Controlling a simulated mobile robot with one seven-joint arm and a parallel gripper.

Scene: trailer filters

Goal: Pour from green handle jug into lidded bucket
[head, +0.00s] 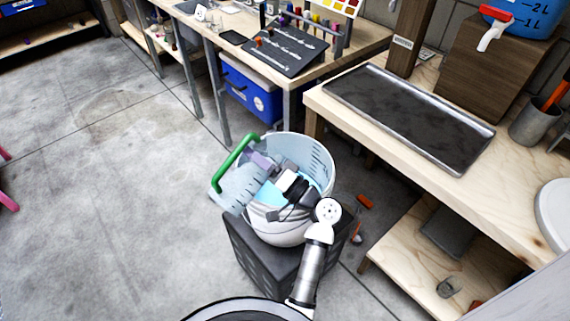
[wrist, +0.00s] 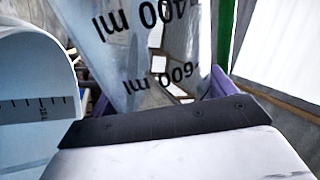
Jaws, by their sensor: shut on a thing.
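The clear jug (head: 238,190) with a green handle (head: 235,158) is at the left rim of the bucket in the head view, and looks tilted. Its wall with upside-down "400 ml" and "600 ml" marks fills the upper wrist view (wrist: 150,45). My gripper (head: 264,162) is shut on the jug; its purple fingers also show in the wrist view (wrist: 160,98). The pale bucket (head: 322,165) shows an open top, with my wrist and gripper over it. I cannot tell the jug's contents, whether it touches the rim, or where a lid is.
The bucket stands on a dark crate (head: 245,250). A workbench with a metal tray (head: 410,115) is at right, with a wooden lower shelf (head: 420,255). A blue cooler (head: 250,90) sits under the back table.

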